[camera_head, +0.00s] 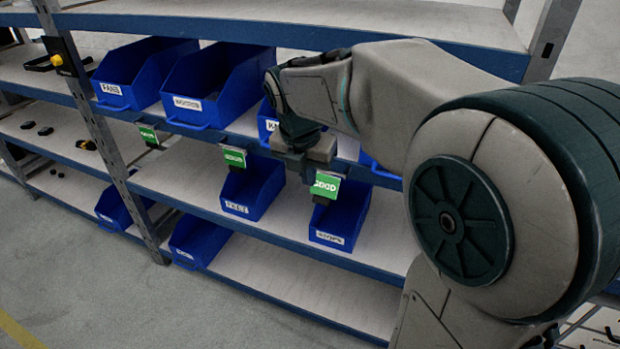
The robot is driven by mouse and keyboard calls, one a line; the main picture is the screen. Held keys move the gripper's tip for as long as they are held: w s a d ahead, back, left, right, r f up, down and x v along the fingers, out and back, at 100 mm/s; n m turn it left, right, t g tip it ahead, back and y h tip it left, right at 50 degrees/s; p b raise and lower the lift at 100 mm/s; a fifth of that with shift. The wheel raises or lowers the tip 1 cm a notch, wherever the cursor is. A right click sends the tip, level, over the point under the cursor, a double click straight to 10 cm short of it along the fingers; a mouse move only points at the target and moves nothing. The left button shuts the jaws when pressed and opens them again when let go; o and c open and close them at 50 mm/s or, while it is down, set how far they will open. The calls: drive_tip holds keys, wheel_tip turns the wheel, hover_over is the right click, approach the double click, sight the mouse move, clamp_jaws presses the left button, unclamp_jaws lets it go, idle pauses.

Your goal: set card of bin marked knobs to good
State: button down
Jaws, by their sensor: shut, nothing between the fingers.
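A blue bin (265,112) stands on the upper shelf, mostly hidden behind my arm. Its label (271,125) shows only a first letter or two, apparently "KN". Below and right of it, a green card (326,184) reading "GOOD" hangs at the shelf's front edge, with a dark piece beneath it. My gripper (306,176) points down just left of this card, shut and empty. Its fingertips are small and partly lost against the dark background, so I cannot tell whether they touch the card.
Bins marked FANS (135,75) and another with an unclear label (213,85) stand left. Green cards (148,134) and (234,156) hang below them. Lower bins include FEET (252,190) and apparently STOPS (345,215). A shelf upright (100,130) stands left; floor in front is clear.

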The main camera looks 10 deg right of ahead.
sight(318, 196)
drive_tip(key=x, duration=0.3)
drive_tip(key=w+x, duration=0.1)
drive_tip(key=x, duration=0.3)
drive_tip(key=d+x, duration=0.1)
drive_tip(key=x, duration=0.2)
drive_tip(key=shift+w+d, duration=0.15)
drive_tip(key=shift+w, duration=0.2)
drive_tip(key=shift+w+d+f, duration=0.3)
drive_tip(key=shift+w+d, duration=0.05)
drive_tip(key=shift+w, duration=0.1)
drive_tip(key=shift+f+b, duration=0.1)
drive_tip(key=shift+b, duration=0.25)
